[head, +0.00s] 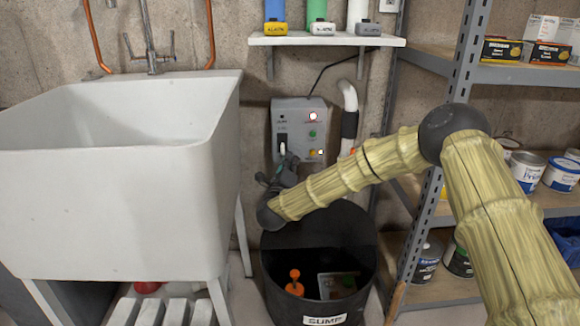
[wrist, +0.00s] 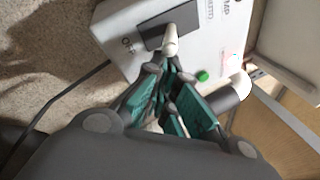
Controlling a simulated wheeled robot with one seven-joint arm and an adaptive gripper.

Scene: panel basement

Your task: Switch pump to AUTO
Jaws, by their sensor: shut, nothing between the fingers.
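The grey pump control box (head: 291,108) is mounted on the wall above the black sump bin (head: 272,268). A pale switch lever (head: 283,149) sits on a dark plate on its left half. In the wrist view the box (wrist: 210,32) fills the top and the lever (wrist: 169,40) stands out from its dark plate (wrist: 152,37). My gripper (head: 280,168) is shut and empty just below the lever. In the wrist view my gripper (wrist: 170,70) has its tips close to the lever's end; I cannot tell whether they touch.
A white sink (head: 110,190) stands left. A white pipe (head: 349,97) and metal shelving (head: 430,190) are right. A shelf (head: 330,40) with bottles hangs above.

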